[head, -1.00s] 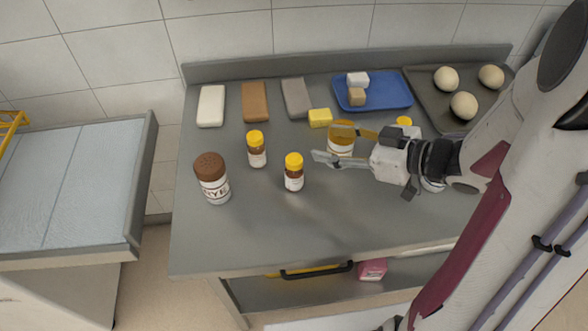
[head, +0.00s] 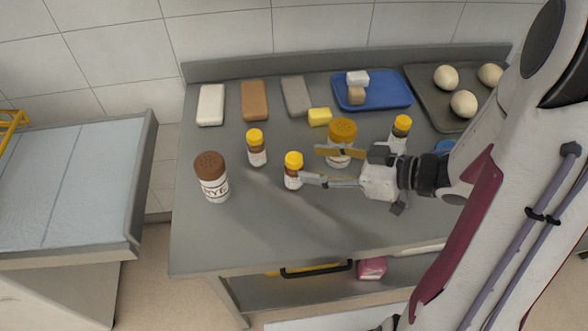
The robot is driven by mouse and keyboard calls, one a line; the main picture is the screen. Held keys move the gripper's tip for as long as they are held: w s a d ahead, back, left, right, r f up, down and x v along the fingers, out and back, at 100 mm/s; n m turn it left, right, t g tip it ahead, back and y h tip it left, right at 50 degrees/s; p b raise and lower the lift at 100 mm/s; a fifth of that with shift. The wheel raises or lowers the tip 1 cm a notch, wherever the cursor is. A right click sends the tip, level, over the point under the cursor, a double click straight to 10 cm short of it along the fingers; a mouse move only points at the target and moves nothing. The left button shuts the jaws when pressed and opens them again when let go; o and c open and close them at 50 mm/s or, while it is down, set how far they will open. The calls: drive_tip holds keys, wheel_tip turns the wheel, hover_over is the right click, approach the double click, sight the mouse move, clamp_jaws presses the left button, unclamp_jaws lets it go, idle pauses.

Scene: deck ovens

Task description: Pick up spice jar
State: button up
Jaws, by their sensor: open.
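Small spice jars with yellow caps and brown-and-white bodies stand upright on the grey table. One jar (head: 293,170) is just left of my gripper's fingertips, with its lower right side partly behind the nearer finger. A second jar (head: 257,148) stands further left and back. A similar yellow-capped jar (head: 400,130) stands behind my gripper's wrist, its lower part hidden. My gripper (head: 312,166) is open, empty and pointing left, its fingers to the right of the first jar. Whether the nearer finger touches that jar I cannot tell.
A wider jar with an amber lid (head: 341,135) stands behind the far finger. A brown-lidded shaker (head: 212,178) stands at left. A butter-like yellow block (head: 319,117), a blue tray (head: 375,103) and a dark tray (head: 425,88) with dough balls lie behind. The table's front left is clear.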

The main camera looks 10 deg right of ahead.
sight(300, 160)
drive_tip(key=shift+w+a+f, duration=0.25)
drive_tip(key=shift+w+a, duration=0.05)
drive_tip(key=shift+a, duration=0.2)
drive_tip(key=shift+x, duration=2.6)
drive_tip(key=shift+w+r, duration=0.15)
drive_tip(key=shift+r, duration=0.05)
drive_tip(key=c, duration=1.3)
